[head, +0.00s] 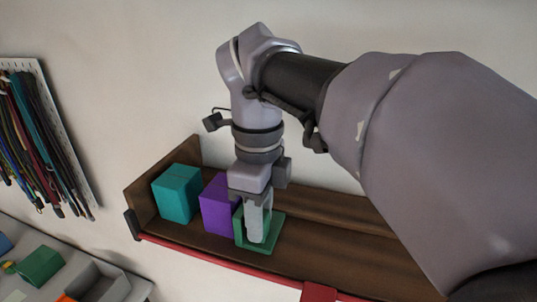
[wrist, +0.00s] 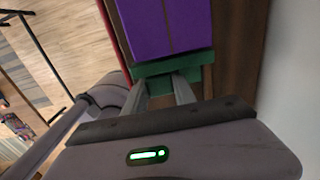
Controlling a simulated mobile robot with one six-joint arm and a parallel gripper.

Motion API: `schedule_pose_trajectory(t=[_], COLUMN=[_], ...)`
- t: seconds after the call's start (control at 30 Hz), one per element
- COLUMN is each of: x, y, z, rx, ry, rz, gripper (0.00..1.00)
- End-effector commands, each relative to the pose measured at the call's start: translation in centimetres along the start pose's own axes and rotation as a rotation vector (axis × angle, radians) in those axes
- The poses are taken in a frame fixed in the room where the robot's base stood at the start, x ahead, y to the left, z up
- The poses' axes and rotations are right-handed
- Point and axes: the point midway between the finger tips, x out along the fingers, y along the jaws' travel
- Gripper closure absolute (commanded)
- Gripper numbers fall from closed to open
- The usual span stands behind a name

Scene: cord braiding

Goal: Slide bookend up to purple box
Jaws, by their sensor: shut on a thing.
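The purple box (head: 217,207) stands on the brown wooden shelf, and its top fills the upper middle of the wrist view (wrist: 165,27). The green bookend (head: 268,234) is on the shelf just right of the purple box. In the wrist view the bookend (wrist: 203,74) lies right against or very near the box; I cannot tell if they touch. My gripper (head: 258,225) points down and is shut on the bookend's upright. Its fingers also show in the wrist view (wrist: 165,92). The fingers hide part of the bookend.
A teal box (head: 177,194) stands left of the purple box, near the shelf's end wall. The shelf (head: 330,235) is clear to the right and has a red front edge (head: 220,257). Cords (head: 40,140) hang on the wall at left, above a table with bins (head: 100,284).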

Motion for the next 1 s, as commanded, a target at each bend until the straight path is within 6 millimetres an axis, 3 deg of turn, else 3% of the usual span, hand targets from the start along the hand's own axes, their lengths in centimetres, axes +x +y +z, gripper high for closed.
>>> schedule_pose_trajectory(t=[0.13, 0.17, 0.27, 0.57, 0.9, 1.0], x=[-0.1, -0.1, -0.1, -0.2, -6.8, -7.5], y=[0.0, 0.0, 0.0, 0.0, -0.1, -0.1], z=[0.0, 0.0, 0.0, 0.0, 0.0, 0.0], rx=[0.000, 0.000, 0.000, 0.000, 0.000, 0.000], ry=[-0.002, -0.002, -0.002, -0.001, -0.002, -0.001], rz=[-0.003, -0.003, -0.002, -0.001, -0.003, -0.002], gripper=[1.00, 0.66, 0.47, 0.46, 0.46, 0.46])
